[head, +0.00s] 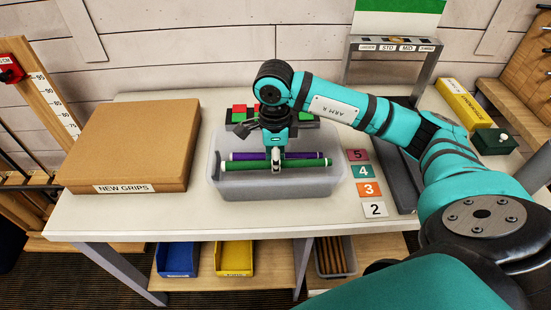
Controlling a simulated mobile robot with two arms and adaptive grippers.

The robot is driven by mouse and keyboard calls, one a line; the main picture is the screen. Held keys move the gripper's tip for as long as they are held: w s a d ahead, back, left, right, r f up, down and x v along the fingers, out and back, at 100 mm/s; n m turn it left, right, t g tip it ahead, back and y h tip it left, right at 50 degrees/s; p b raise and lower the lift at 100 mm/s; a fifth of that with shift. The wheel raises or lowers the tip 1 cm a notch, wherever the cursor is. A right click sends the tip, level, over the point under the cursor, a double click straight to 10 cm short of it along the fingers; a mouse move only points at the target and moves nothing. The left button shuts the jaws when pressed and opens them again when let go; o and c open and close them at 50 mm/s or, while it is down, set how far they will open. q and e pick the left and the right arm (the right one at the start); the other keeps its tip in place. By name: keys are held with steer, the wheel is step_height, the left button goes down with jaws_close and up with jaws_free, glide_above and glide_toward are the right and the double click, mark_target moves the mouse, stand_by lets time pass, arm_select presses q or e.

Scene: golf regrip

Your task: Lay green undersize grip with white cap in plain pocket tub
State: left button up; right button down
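The grey, see-through tub (233,187) stands in the middle of the bench. A long green grip (250,166) with a pale end at the left lies across the picture inside the tub's outline, in front of a purple grip (308,155). My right gripper (277,163) points down over the tub, with its fingers at the middle of the green grip. The fingers overlap in this view, so whether they are closed on it is hidden. I cannot tell whether the green grip touches the tub's floor. My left gripper is not in view.
A brown box marked NEW GRIPS (135,145) stands left of the tub. A rack with red and green blocks (239,112) is behind it. Numbered cards (370,188) lie to the right. Blue (178,258) and yellow (234,257) bins sit on the shelf below.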

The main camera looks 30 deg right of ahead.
stand_by(0.3)
steer(key=c, duration=1.1)
jaws_free()
steer(key=shift+r, duration=0.15)
step_height(320, 180, up, 10)
steer(key=p, duration=0.5)
steer(key=shift+p, duration=0.4)
stand_by(0.4)
